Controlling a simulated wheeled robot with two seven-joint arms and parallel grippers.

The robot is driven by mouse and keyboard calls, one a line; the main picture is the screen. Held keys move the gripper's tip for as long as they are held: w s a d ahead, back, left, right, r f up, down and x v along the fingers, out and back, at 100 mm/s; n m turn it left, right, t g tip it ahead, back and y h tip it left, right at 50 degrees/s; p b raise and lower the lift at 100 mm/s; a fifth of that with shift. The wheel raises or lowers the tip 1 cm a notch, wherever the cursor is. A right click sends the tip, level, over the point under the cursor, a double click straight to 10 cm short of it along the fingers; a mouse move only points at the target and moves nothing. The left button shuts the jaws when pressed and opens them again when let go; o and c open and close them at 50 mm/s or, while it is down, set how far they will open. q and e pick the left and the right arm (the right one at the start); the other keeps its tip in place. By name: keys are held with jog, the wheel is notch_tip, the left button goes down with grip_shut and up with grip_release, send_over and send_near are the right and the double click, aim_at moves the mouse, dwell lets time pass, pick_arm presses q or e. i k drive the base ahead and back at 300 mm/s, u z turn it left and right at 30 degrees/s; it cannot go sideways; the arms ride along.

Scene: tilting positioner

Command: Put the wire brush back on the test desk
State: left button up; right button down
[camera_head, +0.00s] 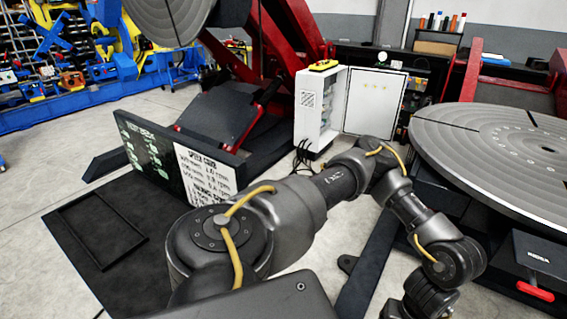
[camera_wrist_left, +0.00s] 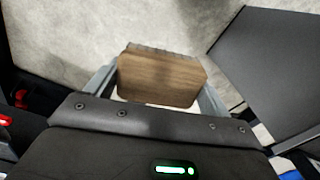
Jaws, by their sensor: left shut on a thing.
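The wire brush (camera_wrist_left: 160,82) shows in the left wrist view as a brown wooden block with a greyish bristle edge at its far side. My left gripper (camera_wrist_left: 158,72) is shut on it, with one pale finger at each side of the block. Pale concrete floor shows beyond the brush. In the head view an arm of mine crosses the middle and bends down at the right, its end cut off by the frame. The brush does not show there. I cannot tell which surface is the test desk. My right gripper is not in view.
A large round grooved table (camera_head: 500,150) stands at the right. A white open cabinet (camera_head: 318,112) stands at the back, beside a dark signboard (camera_head: 150,155). A dark flat panel (camera_wrist_left: 270,65) lies right of the brush. Floor at the left is partly clear.

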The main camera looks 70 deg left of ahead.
aim_at(151, 286)
jog(key=u, duration=0.85)
jog(key=k, duration=0.85)
jog(key=u, duration=0.95)
